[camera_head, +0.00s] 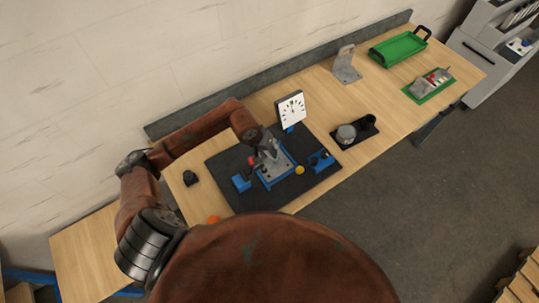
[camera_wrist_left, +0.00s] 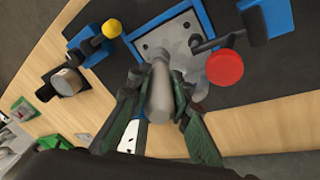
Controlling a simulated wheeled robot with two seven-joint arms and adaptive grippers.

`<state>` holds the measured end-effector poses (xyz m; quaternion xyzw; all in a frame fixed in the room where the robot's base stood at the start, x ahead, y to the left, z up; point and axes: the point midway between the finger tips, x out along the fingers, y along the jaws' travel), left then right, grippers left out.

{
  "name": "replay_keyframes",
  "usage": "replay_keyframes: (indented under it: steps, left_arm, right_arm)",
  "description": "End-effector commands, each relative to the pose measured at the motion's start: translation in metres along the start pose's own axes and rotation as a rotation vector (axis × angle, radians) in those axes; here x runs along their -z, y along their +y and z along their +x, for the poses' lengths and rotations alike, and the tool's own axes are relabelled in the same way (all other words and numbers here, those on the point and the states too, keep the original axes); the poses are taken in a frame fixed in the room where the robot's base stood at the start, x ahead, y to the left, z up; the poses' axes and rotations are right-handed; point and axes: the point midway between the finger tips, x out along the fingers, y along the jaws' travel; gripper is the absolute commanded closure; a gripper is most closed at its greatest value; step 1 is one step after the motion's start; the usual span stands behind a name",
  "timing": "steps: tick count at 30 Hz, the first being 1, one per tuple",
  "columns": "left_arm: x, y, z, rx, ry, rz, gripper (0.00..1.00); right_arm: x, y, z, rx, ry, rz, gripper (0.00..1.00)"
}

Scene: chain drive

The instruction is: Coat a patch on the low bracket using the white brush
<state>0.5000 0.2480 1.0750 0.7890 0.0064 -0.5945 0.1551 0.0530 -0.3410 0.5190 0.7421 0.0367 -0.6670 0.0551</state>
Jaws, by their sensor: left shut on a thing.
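My left gripper (camera_head: 268,150) is above the blue fixture (camera_head: 266,184) on the dark mat. In the left wrist view its two dark green-grey fingers (camera_wrist_left: 158,105) are closed around a pale, rounded handle (camera_wrist_left: 160,88), which looks like the white brush. Its bristles cannot be made out. A grey metal plate (camera_wrist_left: 172,38) with holes, seemingly part of the low bracket, sits in the blue fixture under the handle's far end. Whether they touch cannot be told. The gripper partly hides the bracket in the head view. My right gripper is not in view.
A red knob (camera_wrist_left: 225,70) stands close beside the gripper. A white dial (camera_head: 291,109) stands behind the fixture. A yellow ball (camera_head: 300,170) and a blue clamp (camera_head: 320,160) lie right of it. A grey jar (camera_head: 346,134), an upright bracket (camera_head: 346,66) and a green tray (camera_head: 397,48) are farther right.

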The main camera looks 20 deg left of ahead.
Motion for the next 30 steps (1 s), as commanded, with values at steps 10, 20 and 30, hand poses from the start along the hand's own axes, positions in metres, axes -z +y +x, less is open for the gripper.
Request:
replay_keyframes:
  steps: [10,20,30]
  left_arm:
    - [0.007,0.005,-0.026,0.001,0.003,-0.001,1.00]
    - [0.007,0.005,-0.027,0.001,0.002,-0.002,1.00]
    - [0.007,0.005,-0.027,0.000,0.002,-0.002,1.00]
  right_arm:
    - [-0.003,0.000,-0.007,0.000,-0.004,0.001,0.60]
    - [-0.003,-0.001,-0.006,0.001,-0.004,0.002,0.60]
    - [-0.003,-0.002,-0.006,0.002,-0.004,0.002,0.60]
